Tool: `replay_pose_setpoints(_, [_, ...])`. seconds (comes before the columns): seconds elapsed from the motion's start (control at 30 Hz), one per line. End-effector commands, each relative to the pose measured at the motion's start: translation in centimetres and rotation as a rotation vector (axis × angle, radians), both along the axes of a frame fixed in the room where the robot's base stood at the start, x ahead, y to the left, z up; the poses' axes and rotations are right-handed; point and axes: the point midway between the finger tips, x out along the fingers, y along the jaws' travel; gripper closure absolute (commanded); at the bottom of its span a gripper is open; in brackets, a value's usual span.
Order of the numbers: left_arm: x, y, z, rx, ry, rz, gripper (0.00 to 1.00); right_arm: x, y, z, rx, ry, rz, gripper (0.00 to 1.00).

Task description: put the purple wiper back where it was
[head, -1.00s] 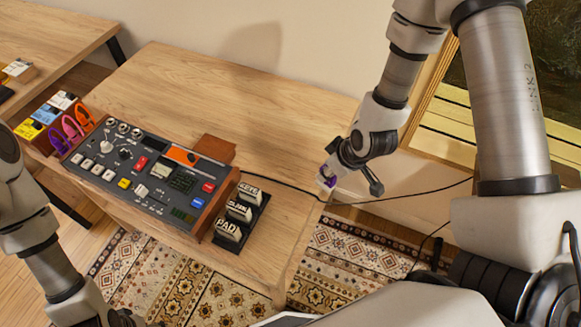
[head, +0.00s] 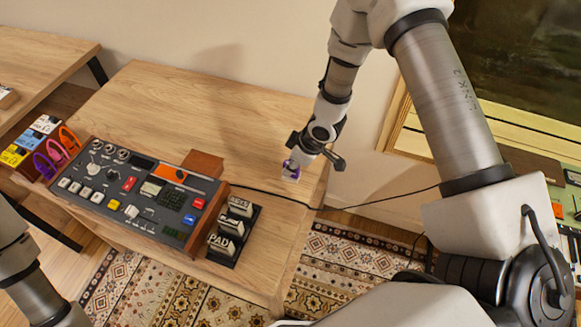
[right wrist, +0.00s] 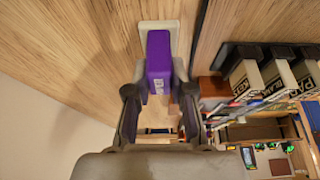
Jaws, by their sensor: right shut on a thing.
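My right gripper (head: 291,170) is shut on the purple wiper (right wrist: 159,62), near the right end of the wooden table (head: 262,128). In the right wrist view the wiper is a purple block between the two fingers, with a pale grey piece showing beyond its far end. I cannot tell whether the wiper touches the table. My left arm shows at the lower left of the head view, but its gripper is out of view.
A mixing console (head: 140,203) stands left of the gripper, with a brown block (head: 203,164) behind it. A black rack (head: 232,240) of labelled blocks stands nearer. A black cable (head: 255,189) crosses the table. The table's back middle is clear.

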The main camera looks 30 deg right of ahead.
Motion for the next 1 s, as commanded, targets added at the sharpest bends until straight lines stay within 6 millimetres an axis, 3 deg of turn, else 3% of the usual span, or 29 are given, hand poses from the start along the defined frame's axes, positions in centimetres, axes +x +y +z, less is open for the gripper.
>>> replay_pose_setpoints(0.23, [0.0, 0.0, 0.9, 0.000, 0.001, 0.000, 0.25, 0.2, 0.1, -3.3, 0.003, 0.004, -0.003, 1.00])
replay_pose_setpoints(0.6, [0.0, 0.0, 0.5, 0.000, 0.001, 0.000, 0.25, 0.3, 0.1, -4.1, 0.002, 0.001, -0.002, 1.00])
replay_pose_setpoints(0.63, [0.0, 0.0, 0.6, 0.000, 0.001, 0.000, 0.25, 0.3, 0.1, -4.0, 0.002, 0.001, -0.002, 0.67])
replay_pose_setpoints(0.67, [0.0, 0.0, 0.6, 0.000, 0.001, 0.000, 0.25, 0.3, 0.1, -4.0, 0.002, 0.001, -0.002, 0.57])
replay_pose_setpoints(0.7, [0.0, 0.0, 0.6, 0.000, 0.001, 0.000, 0.25, 0.2, 0.1, -4.0, 0.002, 0.001, -0.002, 0.53])
replay_pose_setpoints(1.0, [0.0, 0.0, 0.8, 0.000, 0.000, 0.000, 0.25, 0.3, 0.1, -3.7, 0.002, 0.001, -0.002, 0.53])
